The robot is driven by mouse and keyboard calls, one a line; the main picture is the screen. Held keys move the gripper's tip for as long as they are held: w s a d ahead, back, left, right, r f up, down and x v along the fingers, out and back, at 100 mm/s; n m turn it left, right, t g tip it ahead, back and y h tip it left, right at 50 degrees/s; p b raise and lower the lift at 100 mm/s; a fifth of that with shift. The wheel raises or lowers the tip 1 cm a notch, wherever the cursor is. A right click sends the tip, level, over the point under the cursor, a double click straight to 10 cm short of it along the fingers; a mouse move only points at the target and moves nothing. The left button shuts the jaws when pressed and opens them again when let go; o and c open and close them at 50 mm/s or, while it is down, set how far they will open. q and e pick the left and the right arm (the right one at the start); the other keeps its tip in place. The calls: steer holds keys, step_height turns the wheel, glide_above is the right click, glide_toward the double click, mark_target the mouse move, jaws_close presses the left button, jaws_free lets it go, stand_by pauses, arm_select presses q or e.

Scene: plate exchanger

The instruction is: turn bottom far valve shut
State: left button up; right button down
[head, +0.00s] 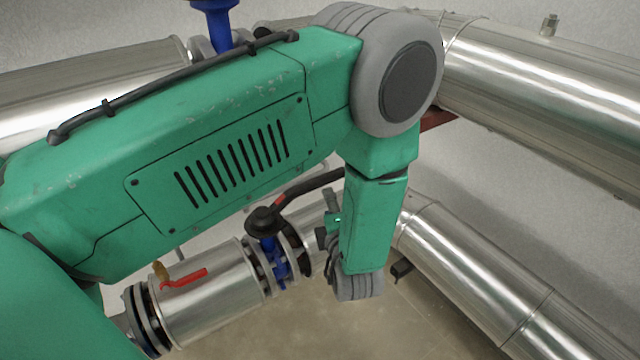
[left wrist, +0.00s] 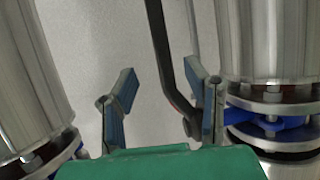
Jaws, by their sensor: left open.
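The valve (head: 274,262) on the lower pipe has a blue body between flanges and a black hub on top. Its long black lever (head: 315,184) runs up and right from the hub, with a red mark on it, and passes behind my arm. In the left wrist view the lever (left wrist: 161,45) hangs down between my finger lines and bends toward the right finger; I cannot tell if they touch. The blue valve body (left wrist: 272,128) is at the right. My left gripper (left wrist: 160,100) is open. In the head view its fingers are mostly hidden behind my green arm. My right gripper is not seen.
Shiny pipes (head: 545,80) run across the top. The lower pipe (head: 470,265) continues to the bottom right. A small red lever (head: 185,279) sits on the lower pipe at left. Another blue valve part (head: 214,22) stands at the top. The floor (head: 400,320) below is bare.

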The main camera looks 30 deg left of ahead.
mark_target(322, 184)
arm_select(q)
steer(key=b+x, duration=0.2)
steer(key=x, duration=0.9)
steer(key=shift+w+a+f+b, duration=0.2)
steer(key=shift+w+f+b, duration=0.05)
steer(key=shift+b, duration=0.15)
steer(key=shift+c, duration=0.5)
jaws_close()
